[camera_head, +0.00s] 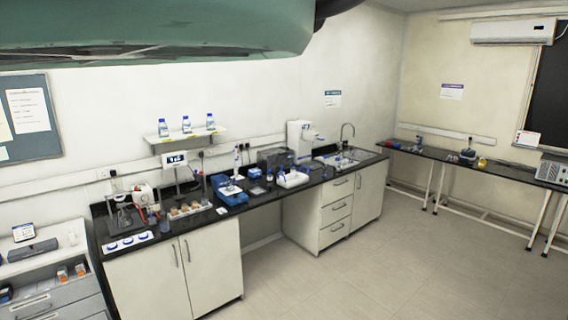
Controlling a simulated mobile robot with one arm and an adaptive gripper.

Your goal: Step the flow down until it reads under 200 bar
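A small display (176,160) with a dark screen and pale figures stands on a post above the left bench; its reading is too small to make out. A low white strip with several round blue-and-white pieces (128,243) lies at the front left edge of that bench. Behind it are a dark framed apparatus (124,216) and a white and red device (143,195). I cannot tell which of these sets the flow. My gripper is not in view. A large green-teal shape, probably part of my arm, fills the top left of the picture.
The black-topped bench (262,207) runs along the wall, crowded with blue and white instruments. A shelf (187,136) holds blue-capped bottles. A sink (345,158) is at its far end. A grey drawer unit (50,290) stands at left. The floor (370,260) in front is clear.

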